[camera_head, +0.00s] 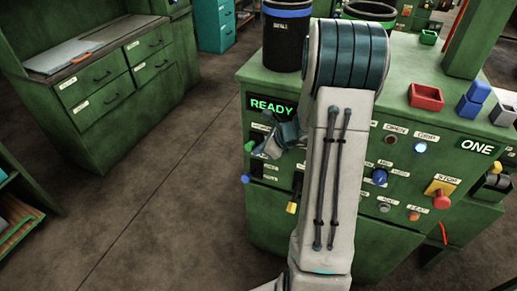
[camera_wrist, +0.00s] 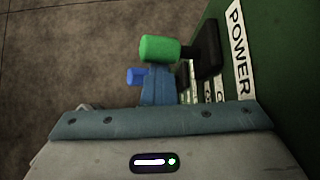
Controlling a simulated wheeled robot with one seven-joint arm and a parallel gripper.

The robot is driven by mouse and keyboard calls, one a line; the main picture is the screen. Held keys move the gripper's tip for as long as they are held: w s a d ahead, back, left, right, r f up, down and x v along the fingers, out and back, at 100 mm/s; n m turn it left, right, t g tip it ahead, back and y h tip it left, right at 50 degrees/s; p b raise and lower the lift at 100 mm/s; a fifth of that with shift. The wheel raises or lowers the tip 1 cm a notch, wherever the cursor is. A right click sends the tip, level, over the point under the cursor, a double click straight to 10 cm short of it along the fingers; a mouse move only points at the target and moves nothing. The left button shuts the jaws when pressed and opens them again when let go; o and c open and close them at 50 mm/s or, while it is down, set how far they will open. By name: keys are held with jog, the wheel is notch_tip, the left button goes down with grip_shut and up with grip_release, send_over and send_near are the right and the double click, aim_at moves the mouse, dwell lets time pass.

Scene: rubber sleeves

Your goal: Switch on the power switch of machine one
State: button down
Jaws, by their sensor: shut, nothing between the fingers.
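Machine one (camera_head: 400,150) is a green cabinet with a sign reading ONE and a lit READY display. The power switch is a lever with a green knob (camera_head: 249,146) at the left of its front panel. In the wrist view the green knob (camera_wrist: 160,48) sits on a black mount beside the POWER label (camera_wrist: 238,50). My gripper (camera_head: 265,149) is shut and empty, right at the knob. In the wrist view its fingertips (camera_wrist: 158,75) are just below the knob; I cannot tell whether they touch. My arm hides part of the panel.
A blue knob (camera_head: 245,179) and a yellow one (camera_head: 291,207) lie below the green knob. The panel also has a blue dial (camera_head: 379,177) and a red stop button (camera_head: 441,199). A dark bin (camera_head: 287,40) and red tray (camera_head: 426,97) stand on top. Floor to the left is clear.

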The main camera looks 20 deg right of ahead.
jog(key=shift+w+r, duration=0.35)
jog(key=shift+r, duration=0.35)
jog(key=s+f+v, duration=0.1)
jog(key=v, duration=0.6)
jog(key=shift+d, duration=0.1)
jog(key=s+a+r+n+g, duration=0.2)
jog(key=s+a+r+n, duration=0.3)
jog(key=a+n, duration=0.35)
jog(key=s+a+r+n+h, duration=0.2)
jog(key=s+a+n, duration=0.1)
jog(key=s+n, duration=0.4)
jog(key=s+a+r+n+g+h, duration=0.1)
jog(key=s+a+r+n+h, duration=0.1)
jog(key=s+n, duration=0.6)
jog(key=a+n+h, duration=0.1)
jog(key=n, duration=0.2)
jog(key=shift+s+a+r+g+h, duration=0.2)
jog(key=shift+r+g+h, duration=0.1)
jog(key=shift+r, duration=0.1)
